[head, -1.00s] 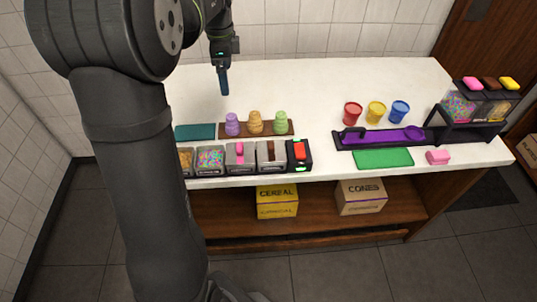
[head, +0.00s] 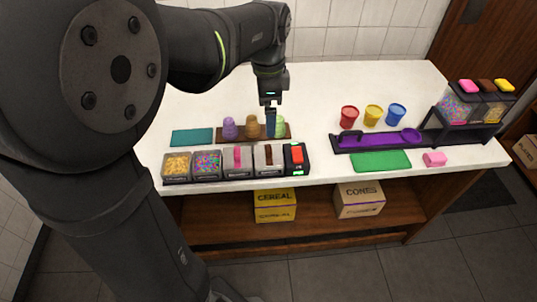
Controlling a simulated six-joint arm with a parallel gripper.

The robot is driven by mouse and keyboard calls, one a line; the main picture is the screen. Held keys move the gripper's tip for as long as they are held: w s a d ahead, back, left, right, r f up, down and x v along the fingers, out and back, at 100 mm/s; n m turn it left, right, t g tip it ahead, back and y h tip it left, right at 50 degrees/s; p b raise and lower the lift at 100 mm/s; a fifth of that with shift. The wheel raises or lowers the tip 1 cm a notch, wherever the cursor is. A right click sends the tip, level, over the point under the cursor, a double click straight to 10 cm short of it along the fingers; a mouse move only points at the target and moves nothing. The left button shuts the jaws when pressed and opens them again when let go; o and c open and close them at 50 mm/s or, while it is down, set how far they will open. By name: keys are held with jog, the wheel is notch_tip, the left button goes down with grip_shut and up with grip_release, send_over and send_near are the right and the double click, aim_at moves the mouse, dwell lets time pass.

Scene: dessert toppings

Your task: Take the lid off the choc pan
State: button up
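The choc pan (head: 277,174) appears to be the one whose lid (head: 263,158) has a brown handle, in the row of pans near the counter's front edge. The lid is on the pan. My gripper (head: 271,132) points down behind this pan, in front of part of the green cup. It is apart from the lid.
Beside the choc pan are a pan with a pink-handled lid (head: 237,158) and a black unit with a red top (head: 297,154). Purple (head: 229,128), tan (head: 253,127) and green cups (head: 281,127) stand behind.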

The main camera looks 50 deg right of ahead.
send_over(269, 149)
jog(key=f, duration=1)
jog(key=shift+a, duration=0.3)
jog(key=shift+d+f, duration=0.15)
jog(key=shift+f, duration=1.3)
jog(key=shift+d+f, duration=0.1)
jog(key=shift+f, duration=1.3)
jog(key=c, duration=1)
jog(key=shift+c, duration=0.2)
jog(key=shift+r, duration=0.6)
notch_tip(269, 149, up, 3)
jog(key=shift+f, duration=0.15)
jog(key=s+a+r, duration=0.1)
jog(key=s+r, duration=0.6)
jog(key=s, duration=0.4)
jog(key=shift+s+a, duration=0.15)
jog(key=shift+s, duration=0.05)
